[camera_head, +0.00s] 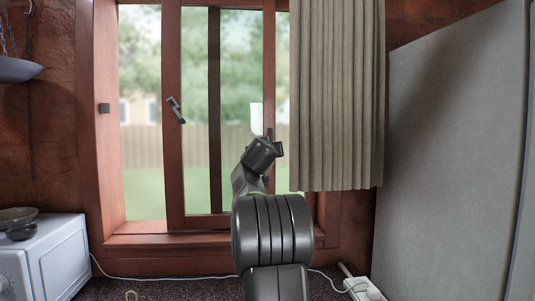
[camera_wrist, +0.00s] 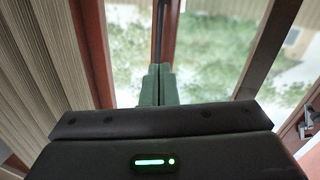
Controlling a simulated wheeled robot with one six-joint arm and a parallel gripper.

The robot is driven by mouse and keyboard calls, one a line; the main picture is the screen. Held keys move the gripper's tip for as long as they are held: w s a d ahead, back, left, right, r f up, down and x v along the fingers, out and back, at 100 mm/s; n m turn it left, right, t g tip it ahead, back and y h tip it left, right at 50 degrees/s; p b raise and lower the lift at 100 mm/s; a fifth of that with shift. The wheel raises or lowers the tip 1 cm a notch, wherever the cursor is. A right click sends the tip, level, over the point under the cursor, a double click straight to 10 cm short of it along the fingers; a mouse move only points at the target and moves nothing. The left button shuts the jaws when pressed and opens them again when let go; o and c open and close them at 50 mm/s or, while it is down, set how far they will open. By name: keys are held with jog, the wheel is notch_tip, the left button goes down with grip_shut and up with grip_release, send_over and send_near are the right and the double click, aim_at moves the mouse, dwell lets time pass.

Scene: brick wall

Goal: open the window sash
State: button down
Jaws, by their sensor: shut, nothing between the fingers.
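The window sash (camera_head: 173,60) is a reddish-brown framed pane. Its left stile stands apart from the left jamb, with an upright gap showing the garden between them. A grey handle (camera_head: 176,109) is on that left stile; in the wrist view the handle (camera_wrist: 307,122) is at the lower right. My gripper (camera_wrist: 156,85) is shut and empty, with its green fingertips close together by a brown upright of the window. I cannot tell if they touch it. In the head view, my arm hides the fingertips and part of the sash's lower right.
A pleated beige curtain (camera_head: 335,95) hangs over the window's right side, close to my arm. A tall pale cabinet-like panel (camera_head: 450,150) stands at the right. A white appliance (camera_head: 55,262) with bowls is at lower left. A cable and a power strip (camera_head: 360,285) lie below.

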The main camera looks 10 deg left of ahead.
jog(key=a+f+n+h+p, duration=0.3)
jog(key=a+f+n, duration=0.35)
jog(key=n, duration=0.65)
jog(key=w+d+p, duration=0.1)
jog(key=w+p, duration=0.2)
jog(key=w, duration=0.2)
jog(key=w+d+r+p, duration=0.1)
jog(key=w+d+p, duration=0.1)
jog(key=w, duration=0.4)
jog(key=shift+d+p, duration=0.3)
jog(key=shift+p, duration=0.25)
